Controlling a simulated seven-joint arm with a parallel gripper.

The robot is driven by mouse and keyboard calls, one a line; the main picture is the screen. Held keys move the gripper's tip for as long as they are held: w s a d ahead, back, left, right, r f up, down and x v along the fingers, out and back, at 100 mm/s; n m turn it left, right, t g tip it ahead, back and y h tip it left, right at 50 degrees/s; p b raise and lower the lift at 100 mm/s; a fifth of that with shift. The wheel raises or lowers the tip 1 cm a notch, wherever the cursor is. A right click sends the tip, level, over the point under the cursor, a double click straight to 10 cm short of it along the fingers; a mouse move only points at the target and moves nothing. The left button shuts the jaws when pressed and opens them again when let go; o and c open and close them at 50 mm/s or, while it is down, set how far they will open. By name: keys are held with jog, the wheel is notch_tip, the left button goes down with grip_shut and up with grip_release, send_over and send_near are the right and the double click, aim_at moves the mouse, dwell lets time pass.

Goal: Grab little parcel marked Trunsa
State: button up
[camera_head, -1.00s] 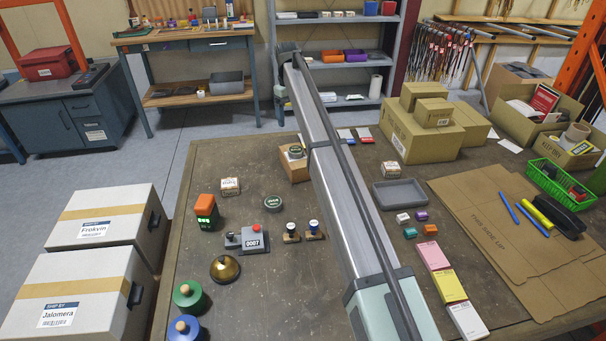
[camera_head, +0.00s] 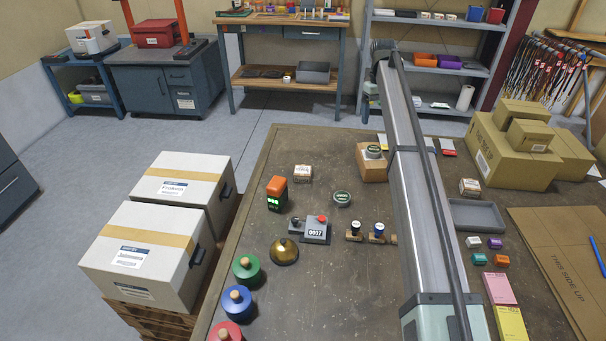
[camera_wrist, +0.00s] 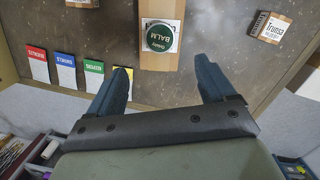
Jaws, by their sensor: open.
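The little parcel marked Trunsa (camera_wrist: 275,28) is a small brown box with a white label. It lies at the upper right of the wrist view. In the head view it appears to be the small parcel (camera_head: 303,173) behind the orange-topped device, its print too small to read there. My gripper (camera_wrist: 161,64) is open and empty, with its two dark fingers apart. The fingers point toward a brown box (camera_wrist: 150,82) with a round Balm tin (camera_wrist: 161,37) on it. The Trunsa parcel is to the right of the fingers in the wrist view. In the head view my arm hides the fingers.
A second small parcel (camera_head: 469,187) stands right of my arm, near a grey tray (camera_head: 474,214). Around the Trunsa parcel are an orange-topped device (camera_head: 277,193) and a dark round tin (camera_head: 342,198). Coloured pads (camera_wrist: 65,69) lie along the table edge. Bare tabletop surrounds the parcel.

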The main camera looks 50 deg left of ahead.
jog(key=shift+o, duration=0.8)
